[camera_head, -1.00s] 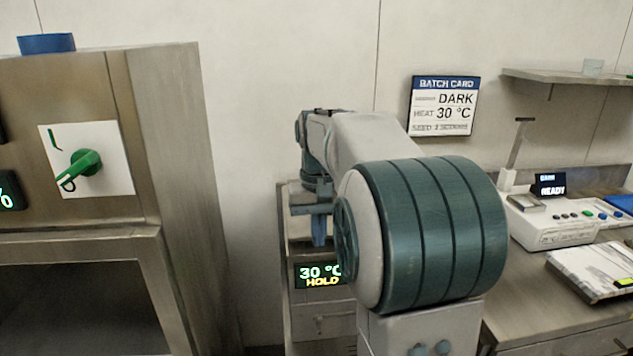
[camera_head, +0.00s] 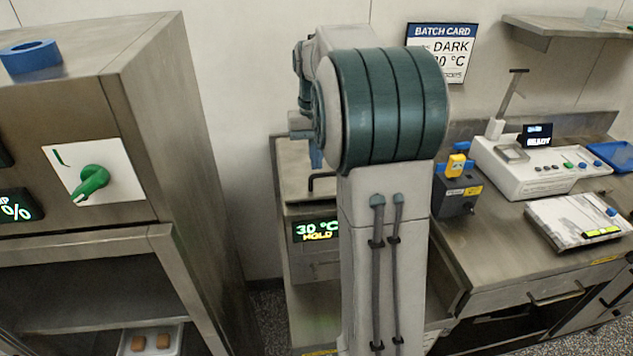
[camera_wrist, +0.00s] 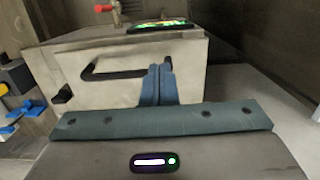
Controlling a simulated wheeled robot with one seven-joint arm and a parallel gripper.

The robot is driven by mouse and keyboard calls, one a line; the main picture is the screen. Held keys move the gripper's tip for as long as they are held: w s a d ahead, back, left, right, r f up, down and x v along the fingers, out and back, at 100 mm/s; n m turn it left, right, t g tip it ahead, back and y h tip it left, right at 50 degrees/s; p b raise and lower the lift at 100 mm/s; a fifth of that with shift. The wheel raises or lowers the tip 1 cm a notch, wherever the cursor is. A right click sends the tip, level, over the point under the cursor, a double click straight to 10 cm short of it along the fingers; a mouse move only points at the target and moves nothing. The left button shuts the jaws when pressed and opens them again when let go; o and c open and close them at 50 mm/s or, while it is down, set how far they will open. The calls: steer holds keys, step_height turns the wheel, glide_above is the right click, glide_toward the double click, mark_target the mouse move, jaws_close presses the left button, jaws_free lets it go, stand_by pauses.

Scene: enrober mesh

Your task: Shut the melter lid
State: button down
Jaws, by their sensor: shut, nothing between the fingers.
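The melter is the steel cabinet in the middle of the head view, with a lit display (camera_head: 318,230) reading 30 °C HOLD. Its lid (camera_head: 291,172), a plain metal panel with a black bar handle (camera_head: 322,180), appears to lie about flat on top; I cannot tell if a gap is left under it. In the wrist view the lid (camera_wrist: 65,75) and its black handle (camera_wrist: 118,70) are large and close. My gripper (camera_head: 316,160) points down over the lid. Its blue fingertips (camera_wrist: 157,72) are shut and empty, beside the handle's end. My arm hides the melter's right side.
A steel cabinet with a green rotary switch (camera_head: 92,182) stands at left. A red-handled tap (camera_wrist: 108,9) shows beyond the lid.

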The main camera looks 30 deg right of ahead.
mark_target(317, 196)
steer(key=f, duration=0.4)
steer(key=f+p, duration=0.1)
steer(key=f, duration=0.2)
steer(key=shift+s+a, duration=0.1)
steer(key=shift+s, duration=0.2)
steer(key=shift+f, duration=0.15)
steer(key=f+b, duration=0.3)
steer(key=shift+s+a+f, duration=0.1)
steer(key=shift+s+f, duration=0.2)
steer(key=shift+f, duration=0.1)
steer(key=shift+s+f, duration=0.1)
steer(key=shift+s, duration=0.1)
step_height(317, 196, up, 15)
steer(key=p, duration=0.2)
steer(key=shift+w, duration=0.2)
